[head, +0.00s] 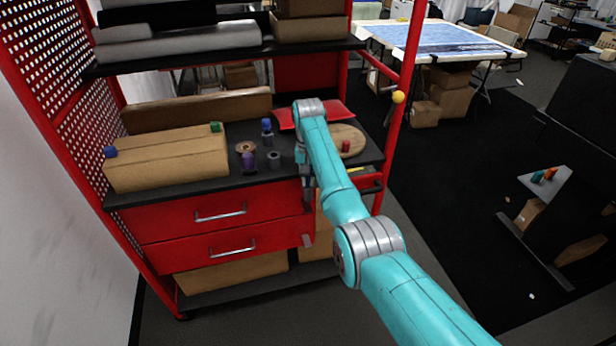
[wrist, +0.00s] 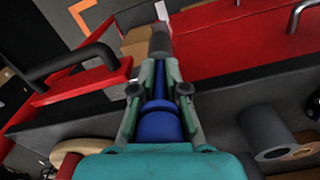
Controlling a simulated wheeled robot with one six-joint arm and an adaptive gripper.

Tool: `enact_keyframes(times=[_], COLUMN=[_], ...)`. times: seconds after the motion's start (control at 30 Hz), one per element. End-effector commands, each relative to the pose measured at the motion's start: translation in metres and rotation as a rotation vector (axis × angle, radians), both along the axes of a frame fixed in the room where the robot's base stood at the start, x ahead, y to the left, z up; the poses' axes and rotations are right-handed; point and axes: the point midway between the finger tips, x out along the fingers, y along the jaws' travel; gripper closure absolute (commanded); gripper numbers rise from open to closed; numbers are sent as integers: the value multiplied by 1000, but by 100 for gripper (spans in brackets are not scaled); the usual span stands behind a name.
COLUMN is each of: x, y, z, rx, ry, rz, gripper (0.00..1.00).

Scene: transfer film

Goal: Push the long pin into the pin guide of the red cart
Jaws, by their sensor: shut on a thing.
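My gripper (head: 307,195) points down just off the front edge of the red cart (head: 160,222), right of the drawers. In the wrist view my gripper (wrist: 158,75) is shut on a blue pin (wrist: 156,122). The blue body lies between the fingers, and a dark grey cylindrical part (wrist: 160,42) shows past the fingertips. I cannot tell whether that part is the pin's shaft or part of the cart. In the head view the held pin is hidden by my gripper. A small grey bracket (head: 308,241) on the drawer's right edge may be the pin guide; I cannot tell whether the pin touches it.
On the cart top stand a long cardboard box (head: 168,160), a purple pin (head: 249,162), a blue-topped pin (head: 266,130), a grey hollow cylinder (head: 274,158) and a round wooden board (head: 347,140). A black handle (wrist: 75,65) and silver drawer handle (head: 220,214) stick out.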

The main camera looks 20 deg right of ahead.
Motion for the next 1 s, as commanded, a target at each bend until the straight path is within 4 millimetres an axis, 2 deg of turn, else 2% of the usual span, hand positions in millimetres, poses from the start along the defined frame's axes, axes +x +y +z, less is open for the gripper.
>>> enact_keyframes(times=[0.33,0.37,0.4,0.47,0.5,0.87,1.0], x=[0,0,0,0,0,0,1], y=[0,0,0,0,0,3,4], z=[-7,-8,-8,-8,-8,-8,-1], rx=[0,0,0,0,1,3,3], ry=[-1,-1,-1,-1,-1,-2,-4], rz=[0,0,0,0,1,4,4], gripper=[100,86,76,61,58,58,58])
